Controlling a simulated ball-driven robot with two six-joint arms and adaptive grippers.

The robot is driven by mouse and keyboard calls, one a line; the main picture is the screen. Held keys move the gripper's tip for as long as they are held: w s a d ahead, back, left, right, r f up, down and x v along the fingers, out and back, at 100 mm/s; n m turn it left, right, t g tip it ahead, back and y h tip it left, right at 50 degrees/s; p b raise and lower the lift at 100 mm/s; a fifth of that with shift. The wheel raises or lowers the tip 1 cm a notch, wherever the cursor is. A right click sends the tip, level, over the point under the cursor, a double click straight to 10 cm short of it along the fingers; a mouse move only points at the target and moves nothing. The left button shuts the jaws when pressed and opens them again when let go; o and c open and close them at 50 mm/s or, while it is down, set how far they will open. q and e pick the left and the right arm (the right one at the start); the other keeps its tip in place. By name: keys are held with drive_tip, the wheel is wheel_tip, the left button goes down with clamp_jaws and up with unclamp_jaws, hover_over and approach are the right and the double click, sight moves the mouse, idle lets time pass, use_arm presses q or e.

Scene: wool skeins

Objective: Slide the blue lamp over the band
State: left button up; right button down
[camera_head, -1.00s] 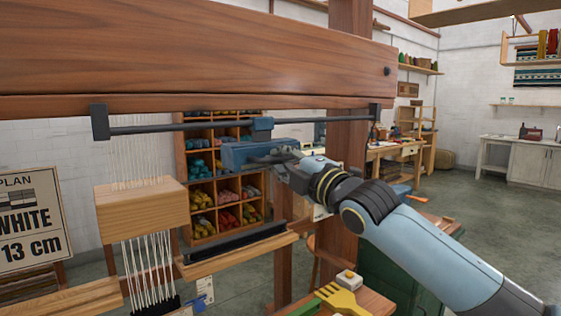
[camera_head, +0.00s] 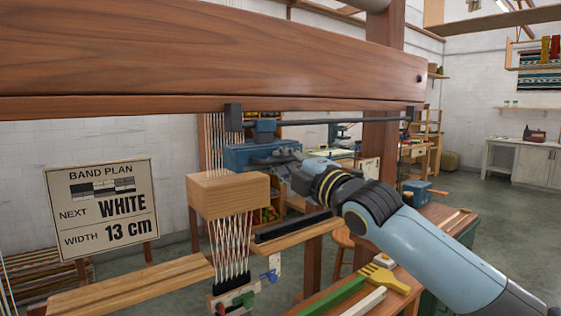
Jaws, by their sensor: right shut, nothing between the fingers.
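The blue lamp (camera_head: 240,157) hangs from a dark rail (camera_head: 335,122) under the big beam, near the rail's left end bracket. In the picture it sits just above the wooden block (camera_head: 228,195) on the white warp threads (camera_head: 229,245) and covers part of the threads behind it. The dark band end (camera_head: 232,297) shows below the threads. My right gripper (camera_head: 280,159) is shut and empty, at the lamp's right side. It seems to touch the lamp, but the exact contact is hard to see. My left gripper is out of view.
A board sign (camera_head: 101,209) reads WHITE, 13 cm, at the left. A wooden bar (camera_head: 130,286) and a dark-edged ledge (camera_head: 290,233) flank the threads. A yellow fork-shaped comb (camera_head: 384,278) lies on the bench at the lower right. The thick beam (camera_head: 200,60) spans above.

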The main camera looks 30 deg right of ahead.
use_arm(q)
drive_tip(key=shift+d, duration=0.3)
use_arm(e)
drive_tip(key=shift+f, duration=0.35)
drive_tip(key=c, duration=1.9)
unclamp_jaws()
drive_tip(key=shift+c, duration=0.2)
drive_tip(key=o, duration=0.6)
drive_tip(key=shift+s+a+r, duration=0.1)
drive_tip(key=shift+a+r, duration=0.15)
drive_tip(key=shift+a, duration=0.05)
drive_tip(key=shift+c, duration=0.2)
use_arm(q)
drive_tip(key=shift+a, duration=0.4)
use_arm(e)
drive_tip(key=shift+d, duration=0.1)
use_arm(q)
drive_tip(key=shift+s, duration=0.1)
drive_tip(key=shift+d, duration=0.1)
use_arm(e)
drive_tip(key=s+d+f, duration=0.1)
drive_tip(key=s+f, duration=0.1)
drive_tip(key=s, duration=0.9)
drive_tip(key=shift+s, duration=0.35)
drive_tip(key=shift+f, duration=0.15)
